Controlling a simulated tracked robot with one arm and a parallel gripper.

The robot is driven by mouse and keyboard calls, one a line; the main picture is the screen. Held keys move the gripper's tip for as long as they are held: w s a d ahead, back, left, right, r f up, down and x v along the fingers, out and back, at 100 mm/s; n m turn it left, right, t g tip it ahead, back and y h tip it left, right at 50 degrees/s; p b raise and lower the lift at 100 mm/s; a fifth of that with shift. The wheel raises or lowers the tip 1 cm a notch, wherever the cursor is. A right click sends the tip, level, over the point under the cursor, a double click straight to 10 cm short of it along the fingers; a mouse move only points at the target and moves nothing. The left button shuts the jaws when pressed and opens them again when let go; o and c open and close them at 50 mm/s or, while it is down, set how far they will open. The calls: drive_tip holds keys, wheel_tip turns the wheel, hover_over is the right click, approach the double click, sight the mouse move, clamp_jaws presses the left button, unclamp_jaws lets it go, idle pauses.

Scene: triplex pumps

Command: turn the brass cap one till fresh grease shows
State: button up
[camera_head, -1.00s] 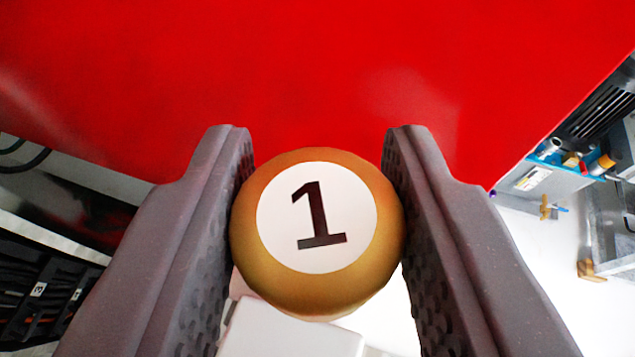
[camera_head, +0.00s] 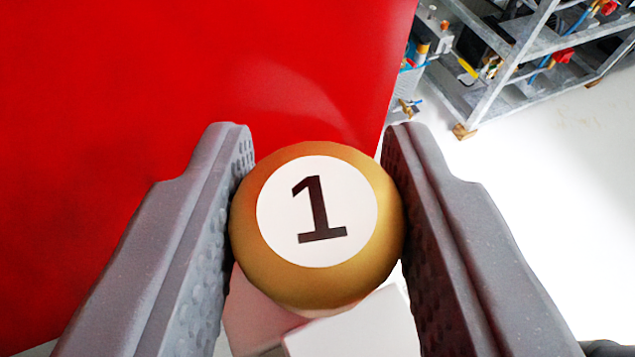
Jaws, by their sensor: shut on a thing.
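The brass cap one (camera_head: 317,225) is a round golden cap with a white disc and a black "1" on its face, in the middle of the camera view. My gripper (camera_head: 317,150) is shut on the cap, with one grey finger on its left side and one on its right. The "1" stands nearly upright, leaning slightly. What is under the cap is mostly hidden by it. No grease shows.
A large red surface (camera_head: 180,100) fills the upper left behind the cap. A pale block (camera_head: 360,330) shows just below the cap. A metal frame rack (camera_head: 520,60) with piping stands at the upper right. White floor (camera_head: 540,190) lies open at the right.

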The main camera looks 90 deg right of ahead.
drive_tip(key=shift+f+m+g+b, duration=0.1)
drive_tip(key=shift+m+g+b, duration=0.5)
drive_tip(key=shift+m+g, duration=0.9)
drive_tip(key=shift+m+g+y+b, duration=0.4)
drive_tip(key=shift+m+g+b, duration=0.1)
drive_tip(key=shift+g, duration=0.3)
drive_tip(key=shift+m+g, duration=0.3)
drive_tip(key=shift+g, duration=0.1)
drive_tip(key=o, duration=0.7)
